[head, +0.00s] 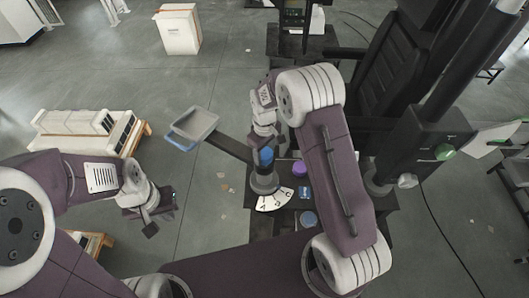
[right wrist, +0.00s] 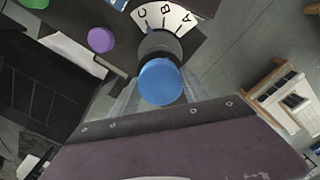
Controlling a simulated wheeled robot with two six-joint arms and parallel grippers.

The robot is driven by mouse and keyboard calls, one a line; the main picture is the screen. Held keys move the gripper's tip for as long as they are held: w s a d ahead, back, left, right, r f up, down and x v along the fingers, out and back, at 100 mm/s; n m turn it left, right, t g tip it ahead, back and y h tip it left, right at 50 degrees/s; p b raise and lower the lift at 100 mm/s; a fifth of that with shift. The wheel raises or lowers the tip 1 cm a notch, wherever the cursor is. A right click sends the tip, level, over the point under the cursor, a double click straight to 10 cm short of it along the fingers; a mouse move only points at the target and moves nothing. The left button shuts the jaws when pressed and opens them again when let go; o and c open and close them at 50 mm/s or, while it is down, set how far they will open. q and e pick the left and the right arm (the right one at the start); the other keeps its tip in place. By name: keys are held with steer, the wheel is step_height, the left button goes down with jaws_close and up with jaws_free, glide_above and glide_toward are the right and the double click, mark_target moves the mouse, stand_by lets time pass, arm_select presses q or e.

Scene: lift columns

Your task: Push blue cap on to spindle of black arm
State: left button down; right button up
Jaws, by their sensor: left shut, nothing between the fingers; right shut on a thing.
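The blue cap (head: 266,156) is held in my right gripper (head: 266,147), which is shut on it in the middle of the head view. In the right wrist view the blue cap (right wrist: 162,82) is between the fingers, round face toward the camera. Just beyond it is the grey round spindle hub (head: 264,183), also in the right wrist view (right wrist: 158,45). The black arm (head: 228,148) runs from the hub up-left to a grey tray. I cannot tell whether cap and spindle touch. My left gripper (head: 150,226) is shut and empty, far left of the hub.
A lettered white dial (head: 272,201) lies below the hub. A purple cap (head: 299,169), blue card (head: 304,192) and blue disc (head: 309,218) are right of it. The grey tray (head: 194,126) sticks out left. A black chair (head: 400,70) stands behind.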

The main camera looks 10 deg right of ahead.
steer(key=shift+s+f, duration=0.15)
steer(key=shift+f, duration=0.05)
steer(key=o, duration=1.5)
steer(key=shift+c, duration=0.2)
steer(key=o, duration=0.5)
steer(key=shift+c, duration=0.2)
steer(key=shift+r, duration=0.1)
steer(key=shift+w, duration=0.2)
steer(key=shift+r+p, duration=0.85)
steer(key=shift+r, duration=0.2)
